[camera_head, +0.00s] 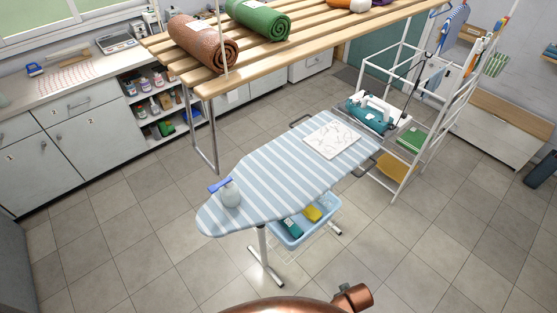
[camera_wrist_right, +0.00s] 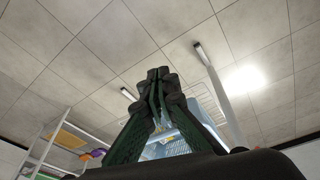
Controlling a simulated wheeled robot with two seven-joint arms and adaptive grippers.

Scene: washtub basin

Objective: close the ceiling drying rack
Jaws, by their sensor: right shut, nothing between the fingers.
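A wooden slatted rack (camera_head: 270,62) spans the top of the head view, with a cord rising past its near edge and rolled towels on it. Neither gripper shows in the head view, and my left gripper is out of sight.
A striped ironing board (camera_head: 270,185) stands mid-floor with a spray bottle (camera_head: 230,193) and a patterned sheet (camera_head: 332,139) on it. A blue basket (camera_head: 293,238) is beneath. A white rack (camera_head: 437,125) stands to the right, cabinets (camera_head: 60,160) at left. Tiled floor is clear in front.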

